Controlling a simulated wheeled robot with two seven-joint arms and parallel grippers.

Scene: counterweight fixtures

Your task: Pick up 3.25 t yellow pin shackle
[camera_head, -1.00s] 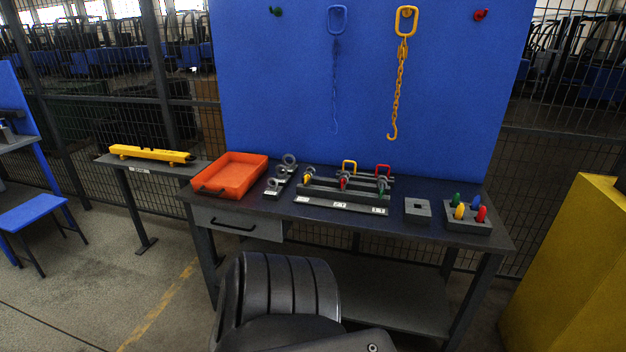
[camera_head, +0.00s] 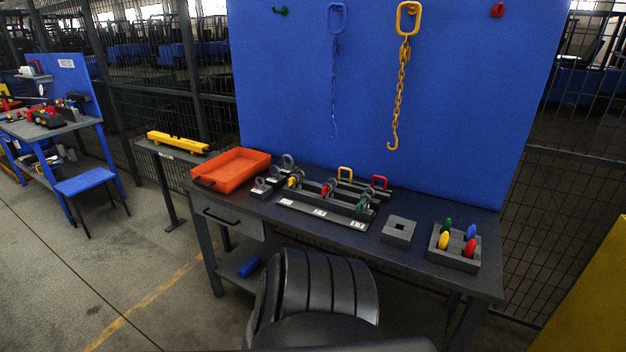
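A shackle with a yellow pin (camera_head: 292,182) sits at the left end of a dark grey rack (camera_head: 318,214) on the workbench. A shackle with a red pin (camera_head: 325,190) is in the middle of the rack, and one with a green pin (camera_head: 361,206) is at the right end. Labels along the rack's front are too small to read. Neither of my grippers is in view. A dark ribbed part of my own body fills the bottom middle.
An orange tray (camera_head: 232,168) and grey eye bolts (camera_head: 273,180) are left of the rack. A square grey block (camera_head: 398,231) and a holder with coloured pegs (camera_head: 453,247) are to the right. Chains hang on the blue panel (camera_head: 270,75). A blue object (camera_head: 249,266) is on the lower shelf.

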